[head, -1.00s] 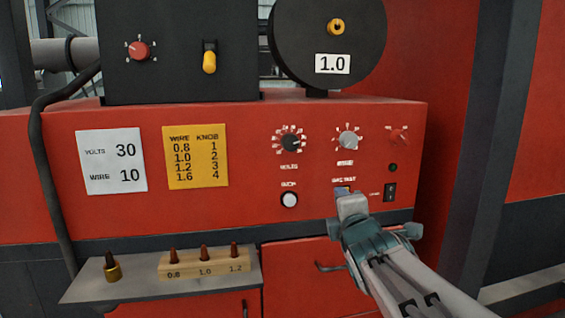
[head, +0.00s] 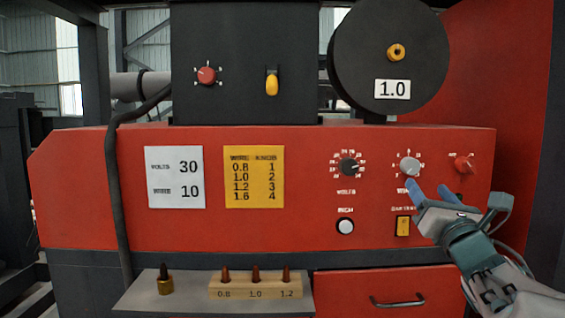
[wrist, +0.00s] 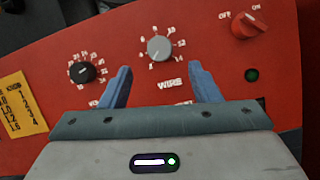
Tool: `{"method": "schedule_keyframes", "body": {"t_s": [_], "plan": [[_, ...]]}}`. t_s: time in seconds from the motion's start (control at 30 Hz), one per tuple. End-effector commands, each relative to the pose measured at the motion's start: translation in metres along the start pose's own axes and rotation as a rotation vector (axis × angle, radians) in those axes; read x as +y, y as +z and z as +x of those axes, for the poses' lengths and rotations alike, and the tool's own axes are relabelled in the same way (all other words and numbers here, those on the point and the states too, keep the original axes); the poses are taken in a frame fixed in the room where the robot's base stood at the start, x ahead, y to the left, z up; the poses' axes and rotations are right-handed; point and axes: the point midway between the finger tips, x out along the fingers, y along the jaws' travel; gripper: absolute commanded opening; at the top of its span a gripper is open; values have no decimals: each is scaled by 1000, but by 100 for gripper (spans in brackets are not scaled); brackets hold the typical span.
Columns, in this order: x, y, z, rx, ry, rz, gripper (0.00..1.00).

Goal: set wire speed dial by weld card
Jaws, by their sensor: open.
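The wire dial (head: 410,166) is a grey-white round knob on the red welder panel, and the wrist view shows it (wrist: 159,48) just beyond my fingertips with "WIRE" printed below it. My gripper (head: 430,190) is open and empty, just below and in front of the dial. In the wrist view its two blue fingers (wrist: 160,80) stand apart, one either side below the dial. The white weld card (head: 176,178) reads VOLTS 30, WIRE 10. The dial's exact pointer setting is too small to read surely.
The black volts knob (head: 349,167) is left of the wire dial, and a red on/off knob (head: 464,165) is right. A yellow wire/knob chart (head: 254,177), a white button (head: 345,227) and a shelf with a wooden tip block (head: 255,291) are also near.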

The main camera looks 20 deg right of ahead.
Motion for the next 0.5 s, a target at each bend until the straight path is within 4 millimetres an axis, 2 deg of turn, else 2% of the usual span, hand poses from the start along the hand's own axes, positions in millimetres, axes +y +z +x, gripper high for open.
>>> {"method": "schedule_keyframes", "body": {"t_s": [0.03,0.2,0.33,0.5], "plan": [[1,3,13,3,1,0,57],[1,2,44,2,0,1,57],[0,2,61,1,-1,2,57],[0,1,72,0,-1,1,57]]}}
